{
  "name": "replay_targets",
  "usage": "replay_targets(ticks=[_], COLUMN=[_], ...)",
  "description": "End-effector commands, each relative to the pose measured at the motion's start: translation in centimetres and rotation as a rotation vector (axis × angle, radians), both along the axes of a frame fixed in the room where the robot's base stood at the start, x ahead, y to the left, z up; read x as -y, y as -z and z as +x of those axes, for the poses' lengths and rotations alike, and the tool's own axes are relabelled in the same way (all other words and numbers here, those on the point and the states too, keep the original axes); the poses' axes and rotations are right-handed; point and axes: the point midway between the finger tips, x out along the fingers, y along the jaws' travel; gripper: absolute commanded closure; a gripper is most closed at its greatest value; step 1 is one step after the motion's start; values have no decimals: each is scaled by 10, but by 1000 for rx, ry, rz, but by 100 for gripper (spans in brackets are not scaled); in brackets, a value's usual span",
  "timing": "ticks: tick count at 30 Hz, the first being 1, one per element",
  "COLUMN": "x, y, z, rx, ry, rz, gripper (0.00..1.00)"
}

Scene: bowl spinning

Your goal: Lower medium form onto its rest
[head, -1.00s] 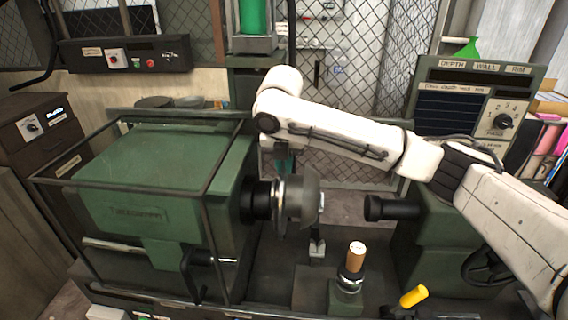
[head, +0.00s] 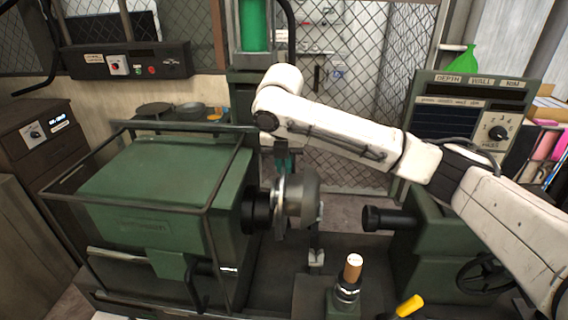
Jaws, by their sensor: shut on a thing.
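My gripper (head: 284,163) hangs down from the wrist of my white arm, behind the lathe spindle. Only a dark body and a teal part of it show. Its fingertips are hidden behind the spindle parts, so the medium form in its jaws cannot be made out. A rounded grey metal form (head: 299,197) sits at the spindle in front of the gripper, its axis lying sideways. I cannot tell its size class. The rest for the medium form cannot be made out.
The green headstock (head: 165,185) with its bar frame stands left, and the black tailstock end (head: 388,218) right. A wooden-handled tool post (head: 352,270) and a yellow handle (head: 409,305) stand in front. Dark round pieces (head: 155,109) lie on a shelf behind the headstock.

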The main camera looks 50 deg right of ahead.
Motion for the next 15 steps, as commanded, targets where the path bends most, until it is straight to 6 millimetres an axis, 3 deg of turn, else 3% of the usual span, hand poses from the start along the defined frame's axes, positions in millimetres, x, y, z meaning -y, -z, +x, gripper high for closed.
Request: replay_targets(ticks=[15], x=[0], y=[-29], z=[0], rx=[3], ry=[1], rz=[-2], gripper=[100])
